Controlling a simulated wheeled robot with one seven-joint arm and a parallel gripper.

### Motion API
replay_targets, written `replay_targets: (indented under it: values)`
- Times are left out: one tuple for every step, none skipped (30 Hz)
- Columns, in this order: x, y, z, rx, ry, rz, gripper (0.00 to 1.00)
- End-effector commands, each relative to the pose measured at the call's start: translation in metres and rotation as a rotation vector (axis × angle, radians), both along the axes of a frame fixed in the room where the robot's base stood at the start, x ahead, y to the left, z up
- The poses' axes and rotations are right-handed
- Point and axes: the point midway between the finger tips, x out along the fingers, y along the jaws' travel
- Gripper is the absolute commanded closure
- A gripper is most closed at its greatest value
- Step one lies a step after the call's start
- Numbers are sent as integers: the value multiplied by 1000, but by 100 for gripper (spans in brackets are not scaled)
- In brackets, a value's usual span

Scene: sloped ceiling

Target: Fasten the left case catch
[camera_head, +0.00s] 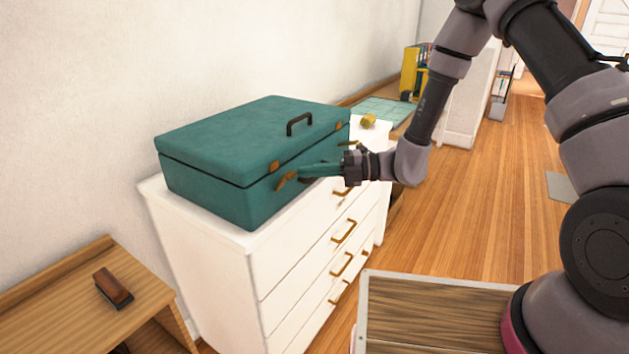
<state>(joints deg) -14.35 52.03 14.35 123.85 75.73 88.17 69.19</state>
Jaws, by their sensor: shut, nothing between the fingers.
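A teal case (225,192) with a black top handle (299,122) sits on a white chest of drawers, its lid down. The left catch (286,181) is a brass lever on the front; it sticks out at a tilt, below a separate brass piece (274,166) at the lid edge. The right catch (348,143) shows as a bit of brass near the right end, partly hidden by my gripper and wrist. My gripper (304,173) is shut and empty, its teal fingers pointing left, with their tips just right of the left catch. I cannot tell whether they touch it.
The white chest of drawers (210,262) has brass handles on its front. A small yellow object (368,121) stands on its top behind the case. A wooden desk (60,307) with a brown brush-like object (113,287) is at lower left. Open wooden floor (480,190) lies to the right.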

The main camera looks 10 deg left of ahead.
Motion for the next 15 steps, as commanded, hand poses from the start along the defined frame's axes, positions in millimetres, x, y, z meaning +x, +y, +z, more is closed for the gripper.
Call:
replay_targets:
  values:
    - [0,4,6,-39,6,5,100]
    - [1,6,8,-66,16,5,100]
    - [1,8,10,-100,30,5,100]
    - [3,10,12,-125,42,4,100]
    - [3,12,14,-149,52,4,100]
    - [4,14,16,-182,66,4,100]
    - [5,15,17,-205,74,4,100]
    - [6,17,19,-228,85,4,100]
    - [7,19,20,-258,97,4,100]
    - [8,21,21,-279,106,3,100]
    - [8,22,21,-288,115,2,100]
    - [8,21,20,-285,118,1,100]
    - [8,21,20,-284,118,1,100]
    - [8,21,20,-284,118,1,100]
    - [8,21,20,-283,119,1,100]
